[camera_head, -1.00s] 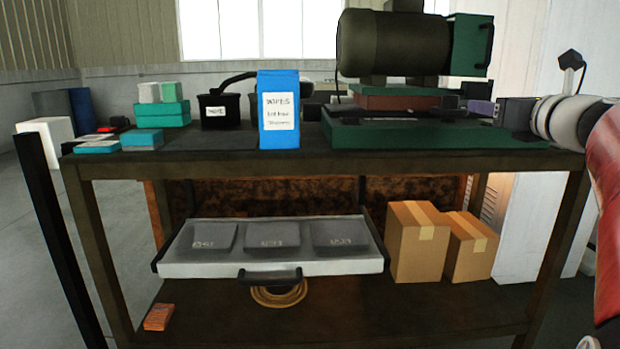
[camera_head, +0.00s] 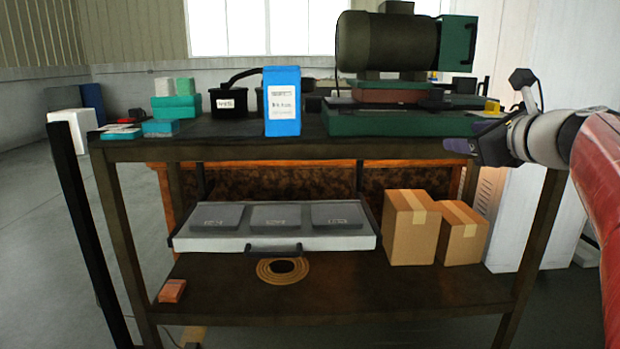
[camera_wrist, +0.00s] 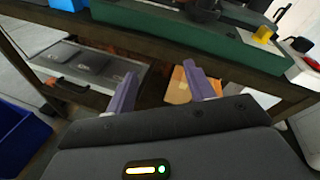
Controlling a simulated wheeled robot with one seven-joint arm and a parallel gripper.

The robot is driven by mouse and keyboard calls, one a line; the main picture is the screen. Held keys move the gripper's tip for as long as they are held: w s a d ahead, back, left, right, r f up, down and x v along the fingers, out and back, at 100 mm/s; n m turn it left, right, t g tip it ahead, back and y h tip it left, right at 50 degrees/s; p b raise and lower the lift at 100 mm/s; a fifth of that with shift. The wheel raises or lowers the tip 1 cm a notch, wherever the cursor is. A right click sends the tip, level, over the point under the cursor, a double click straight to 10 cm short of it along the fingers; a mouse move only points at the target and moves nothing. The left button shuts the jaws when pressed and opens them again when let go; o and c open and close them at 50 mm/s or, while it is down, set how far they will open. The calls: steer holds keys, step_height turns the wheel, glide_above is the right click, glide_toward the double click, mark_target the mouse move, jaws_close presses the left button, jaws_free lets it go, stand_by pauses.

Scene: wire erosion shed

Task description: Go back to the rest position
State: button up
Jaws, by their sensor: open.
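My gripper (camera_head: 458,146) is at the right, in front of the workbench's right end, with its purple fingers pointing left. In the wrist view my gripper (camera_wrist: 160,82) has its two purple fingers spread apart, with nothing between them. The task names no object. The workbench (camera_head: 230,150) stands beyond the gripper, its top at about the fingers' height in the head view.
The bench top holds a blue wipes pack (camera_head: 282,105), teal boxes (camera_head: 178,108) and a motor (camera_head: 388,42) on a green base (camera_head: 400,123). Below are a grey drawer (camera_head: 205,243) and cardboard boxes (camera_head: 410,232). A blue bin (camera_wrist: 22,135) shows at the wrist view's left.

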steer(key=s+a+f+n+g, duration=0.5)
steer(key=s+a+f+n, duration=0.65)
steer(key=f+n, duration=0.2)
steer(key=s+a+f+n+g+h, duration=0.1)
steer(key=s+f+n+g+h, duration=0.2)
steer(key=s+f+n, duration=1.2)
step_height(320, 180, down, 2)
steer(key=shift+a+f+g+h, duration=0.15)
steer(key=shift+g+h, duration=0.25)
steer(key=shift+g, duration=0.4)
